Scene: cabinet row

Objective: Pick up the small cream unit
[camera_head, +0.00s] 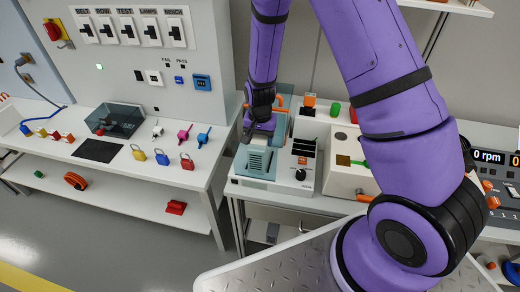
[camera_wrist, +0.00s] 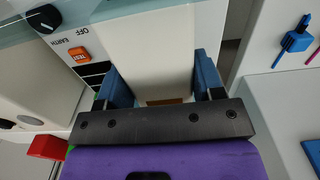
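A small cream unit (camera_wrist: 148,42) fills the space between my gripper's two blue fingers in the wrist view. My gripper (camera_wrist: 160,75) has one finger on each side of it, close to its sides; whether both fingers press on it cannot be told. In the head view my gripper (camera_head: 248,138) points down over a pale, vented block (camera_head: 257,162), which appears to be this unit. It is at the tester with teal see-through panels on the bench, and no clear lift shows. My arm and gripper hide part of it.
A white tester panel (camera_head: 303,158) with an orange switch and black knob stands just right. A cream box (camera_head: 347,178) is further right. The left bench holds coloured padlocks (camera_head: 162,157) and a dark see-through box (camera_head: 115,118). A gap separates the benches.

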